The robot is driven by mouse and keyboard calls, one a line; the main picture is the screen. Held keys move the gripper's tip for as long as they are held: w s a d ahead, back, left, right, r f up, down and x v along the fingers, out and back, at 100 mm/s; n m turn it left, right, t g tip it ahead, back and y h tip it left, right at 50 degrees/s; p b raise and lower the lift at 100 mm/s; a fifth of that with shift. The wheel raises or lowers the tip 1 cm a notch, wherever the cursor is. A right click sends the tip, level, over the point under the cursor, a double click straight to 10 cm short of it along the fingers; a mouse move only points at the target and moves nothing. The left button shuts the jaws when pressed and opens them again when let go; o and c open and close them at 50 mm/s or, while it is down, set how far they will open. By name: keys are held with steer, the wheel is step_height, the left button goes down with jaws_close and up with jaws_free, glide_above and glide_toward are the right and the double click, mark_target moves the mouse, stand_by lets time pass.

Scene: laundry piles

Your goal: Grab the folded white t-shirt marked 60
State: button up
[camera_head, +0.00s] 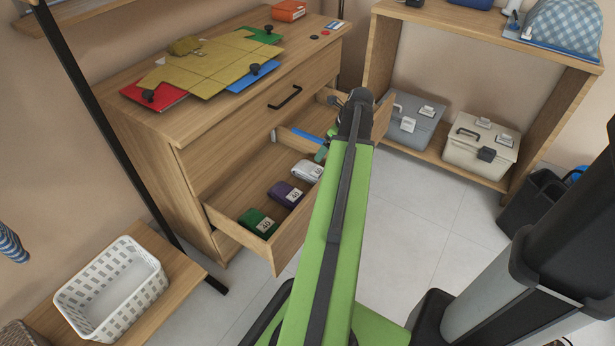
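A folded white t-shirt (306,171) lies in the open drawer (217,216), close to the left side of my green arm. A tag shows on it, but its number is too small to read surely. A purple folded shirt (286,194) and a green one (257,222) lie in a row in front of it, each with a white tag. My arm reaches over the drawer, with its dark far joint (355,115) above the drawer's right part. My gripper's fingers cannot be made out clearly, so neither their state nor their distance from the white shirt can be told.
The dresser top (180,122) holds a tan folding board (212,67) and an orange box (288,11). A teal piece (322,152) and a blue strip (300,135) show beside my arm. A white basket (110,290) stands lower left. Open floor (420,215) lies right.

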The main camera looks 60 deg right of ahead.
steer(key=b, duration=1)
glide_toward(313, 168)
steer(key=x, duration=0.5)
steer(key=shift+s+f, duration=0.15)
steer(key=shift+f, duration=0.3)
steer(key=shift+w+r, duration=0.1)
steer(key=shift+w, duration=0.2)
steer(key=b+x, duration=0.5)
steer(key=x, duration=0.1)
steer(key=shift+s+b, duration=0.2)
steer(key=shift+b, duration=0.15)
steer(key=shift+a+r, duration=0.1)
steer(key=shift+r, duration=0.05)
steer(key=shift+c, duration=0.3)
steer(key=c, duration=1.5)
steer(key=shift+w, duration=0.1)
steer(key=shift+c, duration=0.2)
step_height(313, 168, up, 10)
steer(key=p, duration=1)
steer(key=shift+r+p, duration=0.1)
steer(key=shift+p, duration=0.2)
